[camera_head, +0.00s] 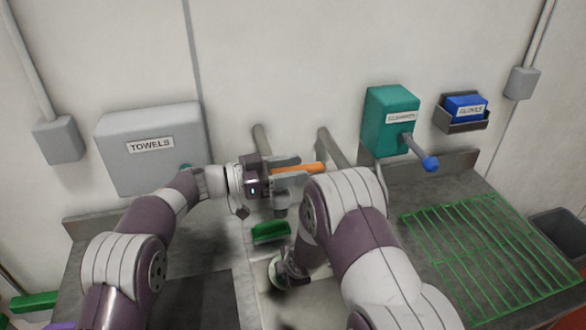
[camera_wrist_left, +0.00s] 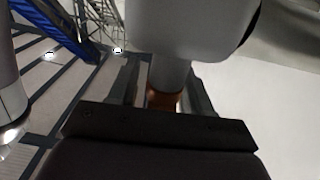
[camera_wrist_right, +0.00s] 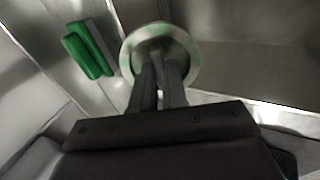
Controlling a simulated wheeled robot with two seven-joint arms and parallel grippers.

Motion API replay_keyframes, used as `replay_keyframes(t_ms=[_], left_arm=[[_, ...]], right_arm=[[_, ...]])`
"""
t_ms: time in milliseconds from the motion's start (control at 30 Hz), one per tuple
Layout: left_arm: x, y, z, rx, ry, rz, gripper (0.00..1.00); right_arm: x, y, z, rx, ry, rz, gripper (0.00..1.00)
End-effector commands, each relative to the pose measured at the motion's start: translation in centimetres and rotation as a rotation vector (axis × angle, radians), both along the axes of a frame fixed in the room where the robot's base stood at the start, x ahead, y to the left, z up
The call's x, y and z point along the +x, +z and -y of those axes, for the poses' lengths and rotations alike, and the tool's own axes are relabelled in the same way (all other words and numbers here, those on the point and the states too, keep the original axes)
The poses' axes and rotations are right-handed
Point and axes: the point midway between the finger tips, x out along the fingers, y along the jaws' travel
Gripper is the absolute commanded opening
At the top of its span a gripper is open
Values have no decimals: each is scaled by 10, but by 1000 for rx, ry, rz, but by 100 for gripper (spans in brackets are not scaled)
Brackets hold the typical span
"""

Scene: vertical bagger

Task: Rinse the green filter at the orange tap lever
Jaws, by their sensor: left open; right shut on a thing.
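The orange tap lever (camera_head: 300,168) sits on the tap at the back of the sink. My left gripper (camera_head: 292,173) is open, with its fingers on either side of the lever. In the left wrist view an orange part of the lever (camera_wrist_left: 163,100) shows between the fingers, below a grey tap part. The green filter, a round disc with a pale green rim (camera_wrist_right: 188,50), is in my right gripper (camera_wrist_right: 158,75), which is shut on it. In the head view the filter (camera_head: 275,276) is low in the sink, partly hidden by my right gripper. Whether water runs cannot be told.
A green block (camera_wrist_right: 88,48) lies beside the filter at the sink's side. A green wire rack (camera_head: 480,250) lies on the right counter. A teal dispenser with a blue-tipped lever (camera_head: 392,120), a blue glove box (camera_head: 465,107) and a towel box (camera_head: 150,150) are on the wall.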

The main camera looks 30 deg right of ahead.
Motion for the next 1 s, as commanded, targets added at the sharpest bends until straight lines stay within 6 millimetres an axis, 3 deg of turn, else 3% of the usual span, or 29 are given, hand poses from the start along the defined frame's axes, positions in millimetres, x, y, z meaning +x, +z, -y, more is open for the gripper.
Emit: replay_keyframes(t_ms=[300,433,467,1000], left_arm=[[-1,0,5,0,1,-1,46],[-1,0,4,0,1,-1,3],[-1,0,4,0,1,-1,0],[-5,1,3,-5,-183,2,0]], right_arm=[[0,0,0,0,0,1,0],[0,0,0,0,0,1,0],[0,0,0,0,0,1,0],[0,0,0,0,0,1,0]])
